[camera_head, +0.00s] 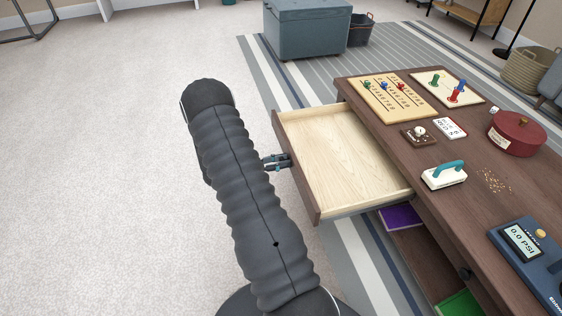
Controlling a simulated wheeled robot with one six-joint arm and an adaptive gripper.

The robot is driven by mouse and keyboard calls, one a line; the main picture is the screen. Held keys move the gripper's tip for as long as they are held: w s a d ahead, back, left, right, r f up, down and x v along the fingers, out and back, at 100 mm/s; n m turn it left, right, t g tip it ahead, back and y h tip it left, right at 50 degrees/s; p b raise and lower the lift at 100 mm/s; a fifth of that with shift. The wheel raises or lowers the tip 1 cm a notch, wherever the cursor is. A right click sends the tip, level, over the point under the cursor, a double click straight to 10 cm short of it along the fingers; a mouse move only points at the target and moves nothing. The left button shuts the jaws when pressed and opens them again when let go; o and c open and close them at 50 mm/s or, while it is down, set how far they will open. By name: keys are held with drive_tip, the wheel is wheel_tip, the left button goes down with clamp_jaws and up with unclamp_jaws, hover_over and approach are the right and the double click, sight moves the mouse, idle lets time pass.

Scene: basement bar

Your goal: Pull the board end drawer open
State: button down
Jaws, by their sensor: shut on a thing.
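The board end drawer (342,160) sticks out well open from the dark wooden table (476,190), at the end where the game boards lie. It has a pale wood inside, which looks empty, and a dark front panel (297,180). My gripper (277,161) is at the outer face of that front panel, shut on the drawer's handle. The handle itself is mostly hidden by the fingers, and my dark ribbed arm covers the area to the left.
A blue-grey chest (306,30) stands behind. Carpet (110,150) left of the drawer is clear.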

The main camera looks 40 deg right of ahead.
drive_tip(key=c, duration=0.8)
unclamp_jaws()
drive_tip(key=shift+o, duration=0.2)
drive_tip(key=shift+w+a, duration=0.1)
drive_tip(key=shift+a, duration=0.05)
drive_tip(key=v, duration=1.1)
drive_tip(key=shift+a, duration=0.35)
drive_tip(key=shift+w+f, duration=0.15)
